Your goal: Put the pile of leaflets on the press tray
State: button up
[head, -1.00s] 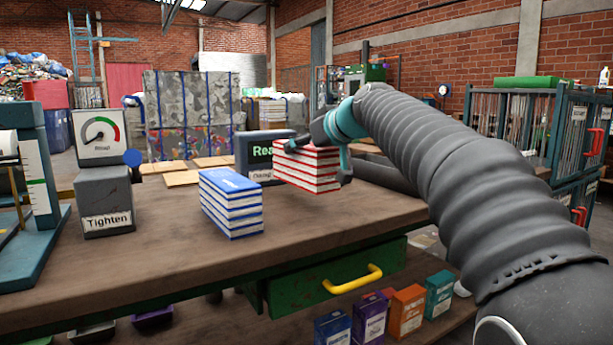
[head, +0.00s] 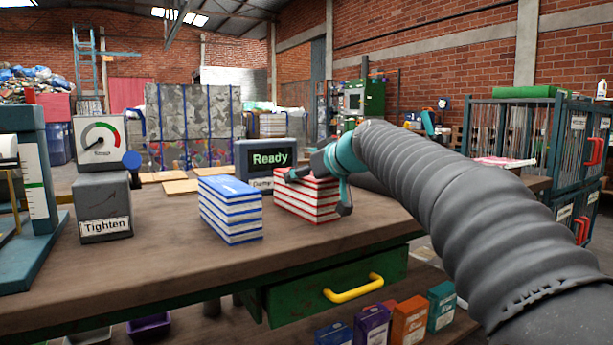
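A red-and-white banded pile (head: 308,203) stands on the brown bench, just right of a blue-and-white banded pile (head: 230,212). Either could be leaflets; no print on them is readable. My gripper (head: 320,190) has one dark finger over the red pile's upper left and another down its right side. It appears closed on the red pile, whose base looks level with or very near the bench top. The contact itself is partly hidden. A teal press-like machine (head: 25,190) with a scale stands at the far left; its tray is mostly out of frame.
A grey "Tighten" box (head: 103,205) with a gauge stands beside the machine. A dark "Ready" display (head: 265,160) is behind the piles. A flat red-and-white item (head: 505,162) lies at the right. Bare bench (head: 160,255) lies front left. A green drawer (head: 300,290) is below.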

jog(key=shift+o, duration=1.1)
jog(key=shift+p, duration=0.35)
jog(key=v, duration=1.3)
jog(key=shift+s+r+b, duration=0.15)
jog(key=shift+s+b, duration=0.15)
jog(key=shift+d, duration=0.15)
